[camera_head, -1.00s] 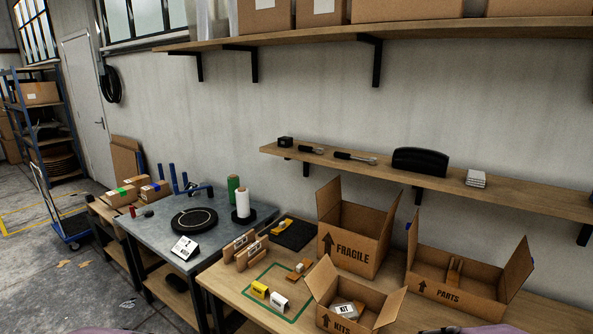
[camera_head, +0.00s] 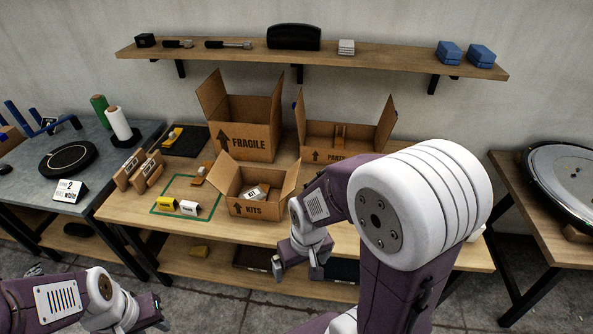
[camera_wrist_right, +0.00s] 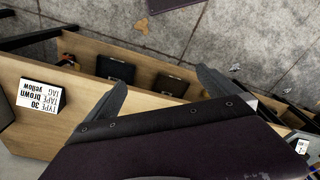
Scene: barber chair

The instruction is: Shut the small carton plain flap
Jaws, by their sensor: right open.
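The small carton marked KITS (camera_head: 247,208) stands open on the wooden table. Its left flap (camera_head: 227,172) and right flap (camera_head: 291,179) stand raised and spread outward. A white KIT box (camera_head: 256,192) lies inside it. I cannot tell from here which flap is the plain one. My right gripper (camera_head: 297,274) is open and empty, below and in front of the carton, apart from it. In the right wrist view its spread fingers (camera_wrist_right: 161,84) point toward the lower shelf and floor. My left gripper (camera_head: 157,311) is at the lower left, away from the carton; its jaw opening is unclear.
The FRAGILE carton (camera_head: 243,141) and the PARTS carton (camera_head: 313,155) stand open behind. A wall shelf (camera_head: 220,54) runs above. My right arm covers the table's right part.

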